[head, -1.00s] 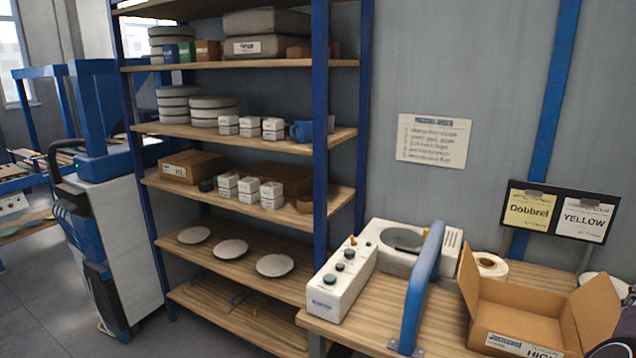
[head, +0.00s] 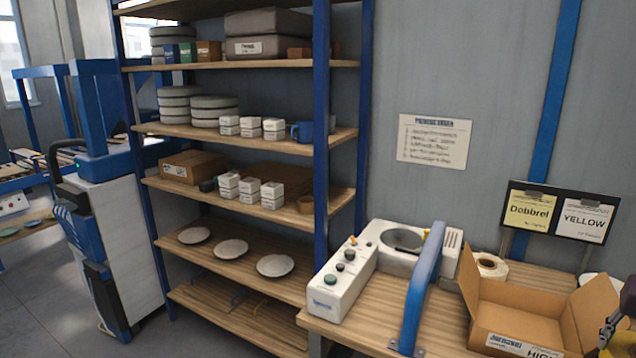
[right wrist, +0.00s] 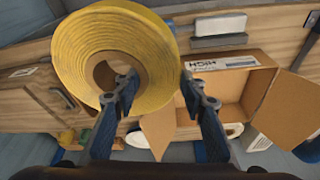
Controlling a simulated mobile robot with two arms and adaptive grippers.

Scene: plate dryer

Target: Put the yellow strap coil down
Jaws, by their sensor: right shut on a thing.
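The yellow strap coil (right wrist: 78,50) fills the upper left of the right wrist view, with its brown core facing the camera. My right gripper (right wrist: 160,78) is shut on the coil's ring: one finger reaches into the core, the other is at the outer right side. In the head view, my right gripper (head: 608,328) is partly cut off at the lower right edge. A sliver of the yellow coil shows beside it. My left gripper is not in view.
An open cardboard box (head: 520,305) stands on the wooden bench (head: 385,305), left of my right gripper. Behind it are a white roll (head: 489,265) and a sign board (head: 560,212). A blue handle (head: 420,290) and a white machine (head: 345,280) stand further left. Shelving (head: 320,150) rises behind.

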